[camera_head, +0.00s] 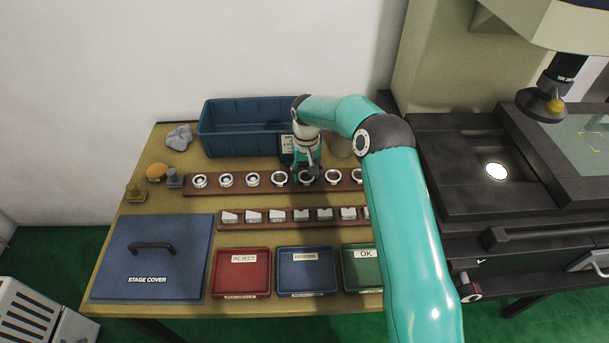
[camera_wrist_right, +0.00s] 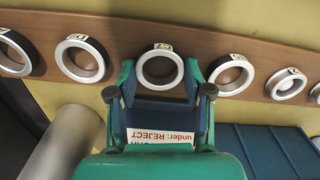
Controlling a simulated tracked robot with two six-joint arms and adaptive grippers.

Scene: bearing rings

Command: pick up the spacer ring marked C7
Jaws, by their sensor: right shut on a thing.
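My right gripper (camera_head: 306,174) points down at the row of rings in the head view. In the right wrist view its two fingers (camera_wrist_right: 160,78) are shut on a pale metal ring (camera_wrist_right: 160,84), one on each side. This ring has a small white tag on its far rim; the tag is upside down and seems to read C7. The ring is over the brown rack (camera_wrist_right: 200,40), its place in the row; whether it is clear of the rack I cannot tell. In the head view the fingers partly hide it. My left gripper is not in view.
Neighbouring rings (camera_wrist_right: 232,75) stand close on both sides. A blue bin (camera_head: 225,146) is behind the rack. In front are a rack of blocks (camera_head: 276,226), a red REJECT tray (camera_head: 241,285), a blue tray (camera_head: 306,284), a green OK tray (camera_head: 360,280) and the stage cover (camera_head: 150,275).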

